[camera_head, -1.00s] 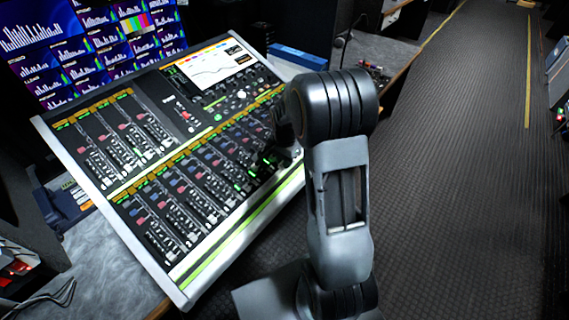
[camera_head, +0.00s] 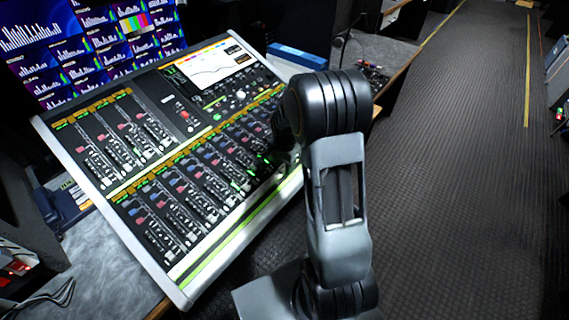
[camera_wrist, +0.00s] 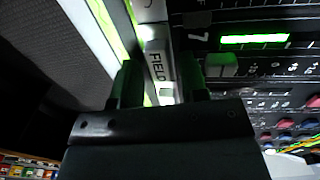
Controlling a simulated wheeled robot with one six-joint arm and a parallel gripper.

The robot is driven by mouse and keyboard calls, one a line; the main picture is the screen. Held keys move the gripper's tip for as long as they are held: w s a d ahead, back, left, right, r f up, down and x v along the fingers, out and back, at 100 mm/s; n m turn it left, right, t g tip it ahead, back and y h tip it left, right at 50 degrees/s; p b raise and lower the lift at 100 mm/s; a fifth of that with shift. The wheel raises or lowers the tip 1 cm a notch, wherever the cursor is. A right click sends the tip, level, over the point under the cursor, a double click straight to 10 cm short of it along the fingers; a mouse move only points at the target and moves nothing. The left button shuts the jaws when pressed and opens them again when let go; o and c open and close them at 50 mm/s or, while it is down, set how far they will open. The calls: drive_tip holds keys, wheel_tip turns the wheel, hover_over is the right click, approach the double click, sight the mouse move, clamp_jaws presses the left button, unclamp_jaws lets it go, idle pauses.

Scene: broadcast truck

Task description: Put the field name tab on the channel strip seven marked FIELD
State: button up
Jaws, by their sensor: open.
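In the wrist view, a white piece lettered FIELD (camera_wrist: 157,65) lies along the front edge of the mixing console. I cannot tell whether it is the loose name tab or the marking on the console. My gripper (camera_wrist: 160,82) is open, with one dark finger on each side of the lower part of this white piece. No gap or contact with the fingers can be made out. A channel strip numbered 7 (camera_wrist: 198,18) is just right of the lettering. In the head view, my arm hides the gripper and the tab.
The mixing console (camera_head: 222,258) has rows of faders and knobs close to my gripper. A lit green bar (camera_wrist: 254,39) and a green button (camera_wrist: 221,65) are right of the fingers. Monitors (camera_head: 95,50) stand behind the console. The floor aisle (camera_head: 470,150) is clear.

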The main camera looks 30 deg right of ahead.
sight(284, 165)
drive_tip(key=shift+r, duration=0.15)
drive_tip(key=shift+w+r, duration=0.1)
drive_tip(key=shift+r, duration=0.1)
wheel_tip(284, 165, up, 11)
drive_tip(key=s+a+r+n+t, duration=0.1)
drive_tip(key=s+a+r+n, duration=0.1)
drive_tip(key=s+a+n, duration=0.3)
drive_tip(key=s+a+r+n+t, duration=0.2)
drive_tip(key=s+a+r+n, duration=0.1)
drive_tip(key=s+n, duration=0.5)
drive_tip(key=s+a, duration=0.1)
drive_tip(key=s, duration=0.2)
drive_tip(key=shift+s+a+t, duration=0.15)
drive_tip(key=shift+a+t, duration=0.15)
drive_tip(key=shift+a, duration=0.1)
